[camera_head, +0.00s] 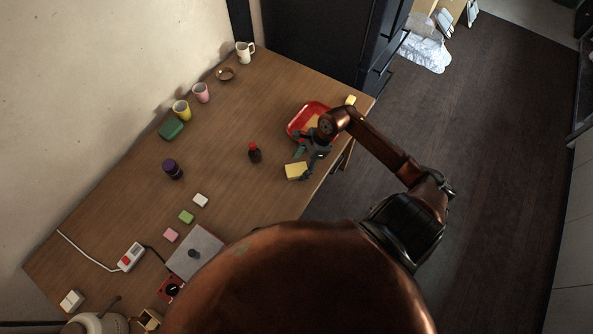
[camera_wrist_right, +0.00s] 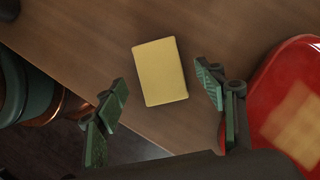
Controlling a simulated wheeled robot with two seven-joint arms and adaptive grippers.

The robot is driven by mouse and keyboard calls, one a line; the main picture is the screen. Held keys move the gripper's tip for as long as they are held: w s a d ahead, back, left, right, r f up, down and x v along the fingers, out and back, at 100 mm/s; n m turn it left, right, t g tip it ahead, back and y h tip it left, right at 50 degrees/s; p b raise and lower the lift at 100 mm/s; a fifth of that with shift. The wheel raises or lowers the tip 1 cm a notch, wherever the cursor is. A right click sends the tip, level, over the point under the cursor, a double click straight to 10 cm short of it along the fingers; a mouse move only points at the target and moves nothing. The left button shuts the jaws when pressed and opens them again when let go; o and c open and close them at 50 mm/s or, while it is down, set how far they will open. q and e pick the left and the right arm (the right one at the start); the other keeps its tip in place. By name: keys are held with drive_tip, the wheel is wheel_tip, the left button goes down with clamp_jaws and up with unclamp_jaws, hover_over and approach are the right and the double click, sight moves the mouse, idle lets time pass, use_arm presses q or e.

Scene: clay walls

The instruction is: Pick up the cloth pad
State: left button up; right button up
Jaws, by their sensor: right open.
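A flat yellow pad (camera_head: 296,171), which looks like the cloth pad, lies on the wooden table near its right edge. In the right wrist view the pad (camera_wrist_right: 160,72) lies flat and slightly turned, ahead of and between the spread fingers. My right gripper (camera_head: 303,164) is open and empty, close above the pad, with its fingers apart from it. My left gripper is not in view.
The red tray (camera_head: 294,123) stands just behind my right gripper. A small yellow block (camera_head: 350,100) is at the far right corner. Bare table lies left of the pad.

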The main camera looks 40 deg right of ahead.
drive_tip(key=shift+x, duration=1.1)
drive_tip(key=shift+c, duration=0.7)
drive_tip(key=c, duration=1)
drive_tip(key=shift+r, duration=0.1)
